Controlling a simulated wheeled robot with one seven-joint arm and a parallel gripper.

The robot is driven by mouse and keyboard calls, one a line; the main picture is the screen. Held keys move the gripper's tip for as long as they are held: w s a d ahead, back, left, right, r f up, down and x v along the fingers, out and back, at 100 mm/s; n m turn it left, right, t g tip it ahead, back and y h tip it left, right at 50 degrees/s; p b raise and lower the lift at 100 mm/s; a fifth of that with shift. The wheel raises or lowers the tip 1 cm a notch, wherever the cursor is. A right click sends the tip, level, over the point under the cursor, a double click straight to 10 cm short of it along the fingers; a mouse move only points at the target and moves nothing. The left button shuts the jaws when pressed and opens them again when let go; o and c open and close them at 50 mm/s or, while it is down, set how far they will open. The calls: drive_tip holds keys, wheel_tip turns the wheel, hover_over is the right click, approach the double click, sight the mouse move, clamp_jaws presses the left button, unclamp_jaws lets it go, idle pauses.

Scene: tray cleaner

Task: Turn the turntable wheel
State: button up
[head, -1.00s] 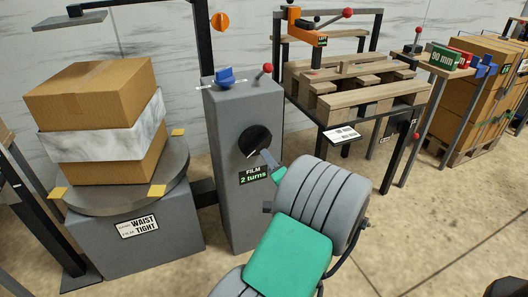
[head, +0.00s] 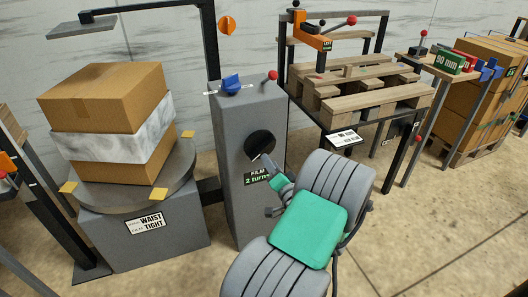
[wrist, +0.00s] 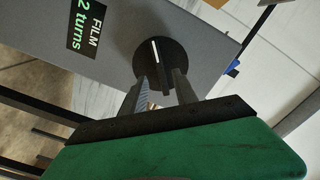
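The wheel is a round black knob (head: 260,144) with a white line on the front of a grey column (head: 228,165). It also shows in the wrist view (wrist: 150,52). My gripper (head: 265,160) is at the lower right of the wheel in the head view. In the wrist view its two fingers (wrist: 162,84) are apart, and a dark bar stands between them in front of the wheel. I cannot tell whether they touch it. The turntable (head: 140,197) carries stacked cartons (head: 105,95) with a white film band around the middle.
A label reading FILM 2 turns (head: 256,179) is below the wheel. A blue knob (head: 231,84) and a red-tipped lever (head: 271,77) top the column. A pallet table (head: 345,140) stands to the right. Bare floor lies at the lower right.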

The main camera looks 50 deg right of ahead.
sight(263, 152)
drive_tip(key=x, duration=0.6)
drive_tip(key=shift+w+d, duration=0.1)
drive_tip(key=shift+w, duration=0.05)
drive_tip(key=shift+c, duration=0.3)
clamp_jaws()
